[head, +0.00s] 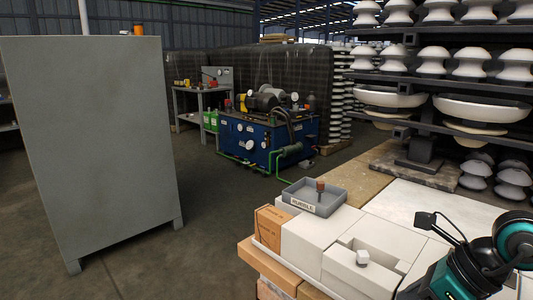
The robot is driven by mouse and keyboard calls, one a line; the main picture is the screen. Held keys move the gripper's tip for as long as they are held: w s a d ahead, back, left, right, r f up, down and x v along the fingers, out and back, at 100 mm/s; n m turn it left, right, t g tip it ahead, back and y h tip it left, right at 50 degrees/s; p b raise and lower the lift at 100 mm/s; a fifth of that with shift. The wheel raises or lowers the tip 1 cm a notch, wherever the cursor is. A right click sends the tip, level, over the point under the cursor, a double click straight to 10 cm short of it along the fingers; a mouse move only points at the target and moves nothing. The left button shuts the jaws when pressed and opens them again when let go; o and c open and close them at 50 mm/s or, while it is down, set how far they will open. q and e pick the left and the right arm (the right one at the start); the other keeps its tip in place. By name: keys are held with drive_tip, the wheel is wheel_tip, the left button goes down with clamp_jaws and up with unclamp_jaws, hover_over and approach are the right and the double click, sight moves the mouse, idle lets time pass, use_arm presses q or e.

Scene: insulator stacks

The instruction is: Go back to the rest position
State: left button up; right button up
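Black and teal parts, which look like my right arm, fill the lower right corner of the head view, over the white bench top. No fingers of my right gripper can be made out there. My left arm and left gripper do not show. A grey tray (309,207) labelled "RUBBLE" stands on white blocks (309,240) at the bench's near left corner. A small brown-topped piece (320,187) stands upright in the tray. A small white faceted piece (362,258) sits in a recess of the white block.
A tall grey cabinet (95,150) stands at the left. A blue machine unit (243,142) and a work table (203,90) stand behind. Racks of white insulators (483,107) rise at the right. An orange-brown box (272,230) is at the bench corner. Floor between cabinet and bench is clear.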

drive_tip(key=a+r+m+t+y, duration=0.4)
drive_tip(key=a+m+y, duration=0.5)
drive_tip(key=a+y, duration=0.35)
drive_tip(key=w+d+f+m+t+h, duration=0.25)
drive_tip(key=f+m+t+h, duration=0.3)
drive_tip(key=m, duration=0.65)
drive_tip(key=w+d+f+m+t+h, duration=0.25)
drive_tip(key=f+m+t+h, duration=0.35)
drive_tip(key=m, duration=0.6)
drive_tip(key=s+f+m+g+h, duration=0.4)
drive_tip(key=s+f+m+g, duration=0.35)
drive_tip(key=f, duration=0.55)
use_arm(q)
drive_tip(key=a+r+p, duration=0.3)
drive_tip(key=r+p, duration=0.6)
drive_tip(key=p, duration=0.4)
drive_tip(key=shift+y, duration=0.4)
use_arm(e)
drive_tip(key=s+d+r+h, duration=0.1)
drive_tip(key=s+r, duration=0.2)
drive_tip(key=r, duration=0.5)
drive_tip(key=shift+s+d+m, duration=0.15)
drive_tip(key=shift+d+m, duration=0.1)
drive_tip(key=shift+m, duration=0.2)
